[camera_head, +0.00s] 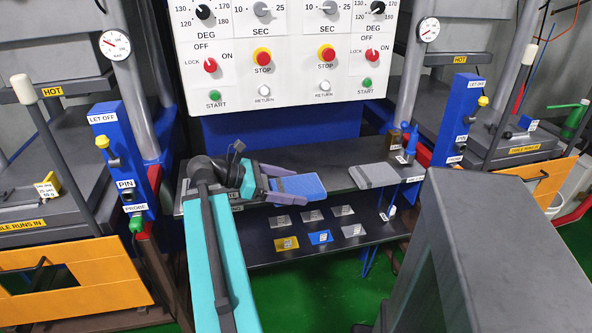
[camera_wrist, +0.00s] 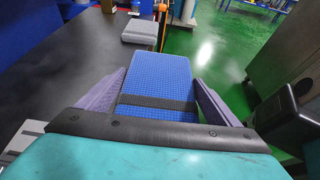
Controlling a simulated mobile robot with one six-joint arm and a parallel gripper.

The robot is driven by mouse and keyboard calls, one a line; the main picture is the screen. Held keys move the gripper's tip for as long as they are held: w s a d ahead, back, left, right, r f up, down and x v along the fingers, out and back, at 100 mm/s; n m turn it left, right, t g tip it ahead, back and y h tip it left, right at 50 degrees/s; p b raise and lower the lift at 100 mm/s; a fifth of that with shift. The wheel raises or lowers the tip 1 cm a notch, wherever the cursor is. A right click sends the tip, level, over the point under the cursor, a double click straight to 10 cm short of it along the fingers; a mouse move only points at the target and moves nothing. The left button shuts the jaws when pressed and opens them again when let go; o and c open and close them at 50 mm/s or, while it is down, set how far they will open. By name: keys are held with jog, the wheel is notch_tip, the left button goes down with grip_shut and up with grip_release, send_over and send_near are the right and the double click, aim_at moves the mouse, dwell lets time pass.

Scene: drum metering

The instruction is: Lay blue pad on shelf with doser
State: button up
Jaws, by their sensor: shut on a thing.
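The blue pad (camera_head: 304,185) is flat and ribbed, with a dark band across it in the wrist view (camera_wrist: 156,75). My gripper (camera_head: 291,186) is shut on the pad, with one purple finger along each side. The pad is held near the front edge of the dark upper shelf (camera_head: 318,163); its height above the shelf is hard to judge. A blue upright fitting beside a brown bottle (camera_head: 393,138) at the shelf's right end may be the doser (camera_head: 410,145).
A grey pad (camera_head: 376,175) lies on the upper shelf's right part. The lower shelf (camera_head: 335,237) holds several small labelled plates. A large grey box (camera_head: 490,250) stands at front right. Green floor (camera_wrist: 215,35) shows beyond the shelf edge.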

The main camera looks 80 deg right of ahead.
jog(key=shift+w+d+r+p, duration=0.1)
jog(key=shift+w+d+p, duration=0.1)
jog(key=shift+d+p, duration=1.45)
jog(key=d, duration=0.4)
jog(key=w+d+f+p, duration=0.1)
jog(key=d, duration=0.3)
jog(key=w+d, duration=0.1)
jog(key=d, duration=0.3)
jog(key=shift+w+f, duration=0.25)
jog(key=shift+f, duration=0.1)
jog(key=shift+f+p, duration=0.3)
jog(key=shift+f, duration=1.45)
jog(key=o, duration=1)
jog(key=shift+f, duration=0.1)
